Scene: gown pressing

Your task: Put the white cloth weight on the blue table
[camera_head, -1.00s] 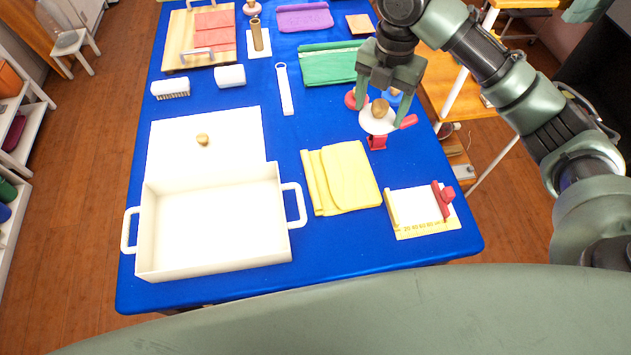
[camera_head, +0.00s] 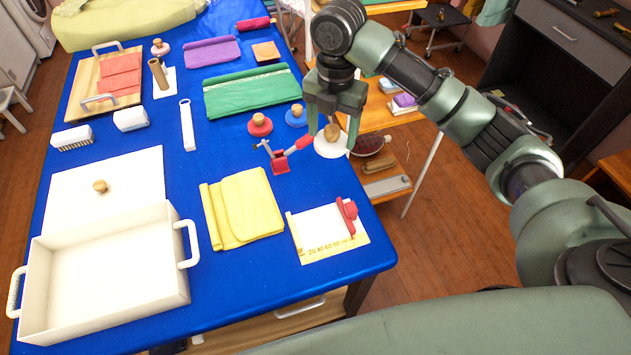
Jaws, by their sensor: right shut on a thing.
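The white cloth weight (camera_head: 329,149) is a flat white disc with a wooden knob. My right gripper (camera_head: 332,132) is shut on it by the knob, fingers pointing down. The weight shows against the right edge of the blue table (camera_head: 215,290), right of the red and blue weights. I cannot tell whether it touches the table. The red weight (camera_head: 260,127) and the blue weight (camera_head: 296,118) stand on the table, each with a wooden knob. My left gripper is not in view.
A red clamp-like tool (camera_head: 279,160) lies just left of the held weight. A yellow cloth (camera_head: 242,207), a ruled white board (camera_head: 322,233), a green cloth (camera_head: 250,92) and a large white box (camera_head: 110,275) lie around. Bare blue cloth shows right of the yellow cloth.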

